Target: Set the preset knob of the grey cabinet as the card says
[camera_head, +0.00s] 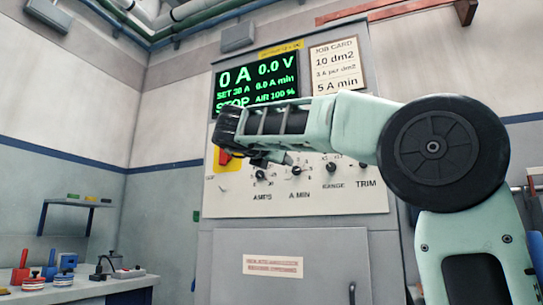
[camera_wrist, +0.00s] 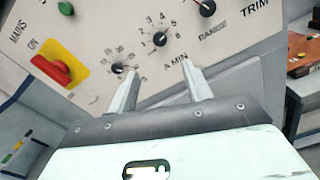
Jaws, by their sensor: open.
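The grey cabinet (camera_head: 300,250) has a light panel with a row of black knobs. The A MIN knob (camera_head: 297,170) has a numbered dial; it also shows in the wrist view (camera_wrist: 160,39), just beyond my fingertips. Its exact pointer setting is too small to read surely. The AMPS knob (camera_head: 261,175) is left of it. The job card (camera_head: 336,64) reads 10 dm2, a per-dm2 line that seems to say 3 A, and 5 A min. My gripper (camera_head: 272,160) is open and empty in front of the panel; its fingers (camera_wrist: 163,72) are apart from the knob.
The display (camera_head: 256,80) reads 0 A, 0.0 V, SET 30 A, STOP. A red switch on a yellow plate (camera_wrist: 58,66) is left of the knobs. RANGE (camera_head: 331,167) and TRIM (camera_head: 362,164) knobs are to the right. A bench (camera_head: 80,288) stands at lower left.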

